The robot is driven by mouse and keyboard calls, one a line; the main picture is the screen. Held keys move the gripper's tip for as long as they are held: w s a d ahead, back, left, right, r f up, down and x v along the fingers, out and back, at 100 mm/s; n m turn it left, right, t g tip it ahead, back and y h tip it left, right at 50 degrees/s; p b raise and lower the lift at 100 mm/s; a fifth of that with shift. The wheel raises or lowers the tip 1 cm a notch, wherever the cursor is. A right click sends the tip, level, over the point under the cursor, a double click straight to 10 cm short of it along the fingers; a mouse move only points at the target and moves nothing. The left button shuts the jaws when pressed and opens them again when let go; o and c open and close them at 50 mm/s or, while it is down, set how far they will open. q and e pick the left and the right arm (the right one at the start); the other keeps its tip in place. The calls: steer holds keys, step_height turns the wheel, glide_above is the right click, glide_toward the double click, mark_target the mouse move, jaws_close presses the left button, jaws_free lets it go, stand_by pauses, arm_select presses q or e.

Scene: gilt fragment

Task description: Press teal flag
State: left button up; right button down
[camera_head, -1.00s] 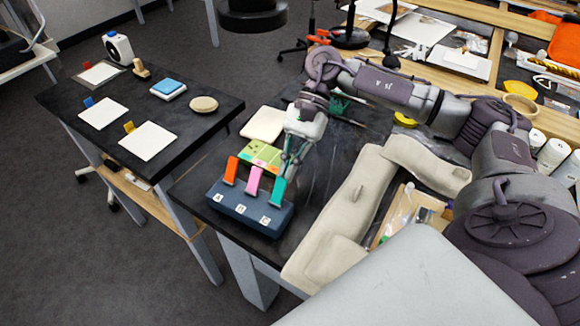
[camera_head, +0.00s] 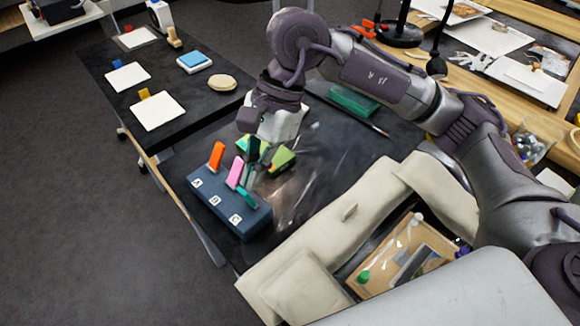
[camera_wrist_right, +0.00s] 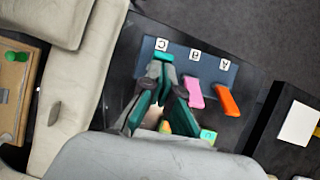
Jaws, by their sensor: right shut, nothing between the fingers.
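A dark blue box (camera_head: 228,207) with white labels A, B and C stands on the black table. It carries an orange flag (camera_head: 216,155), a pink flag (camera_head: 235,172) and a teal flag (camera_head: 246,198) at the C end. The teal flag sits lower and tilts differently from the other two; in the right wrist view its visible part (camera_wrist_right: 163,57) is by label C, the rest behind the fingers. My right gripper (camera_wrist_right: 161,74) is shut and empty, its tips at the teal flag, apparently touching it. My left gripper is not in view.
A green block (camera_head: 283,159) is behind the box, partly hidden by my gripper. A beige padded piece (camera_head: 340,215) lies to the right. Another black table (camera_head: 190,115) at the left holds white cards, a blue-topped pad (camera_head: 195,61) and a round disc (camera_head: 222,82).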

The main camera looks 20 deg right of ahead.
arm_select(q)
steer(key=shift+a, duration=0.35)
arm_select(e)
steer(key=shift+a, duration=0.1)
steer(key=shift+r, duration=0.1)
steer(key=shift+r+p, duration=0.35)
steer(key=shift+r, duration=0.4)
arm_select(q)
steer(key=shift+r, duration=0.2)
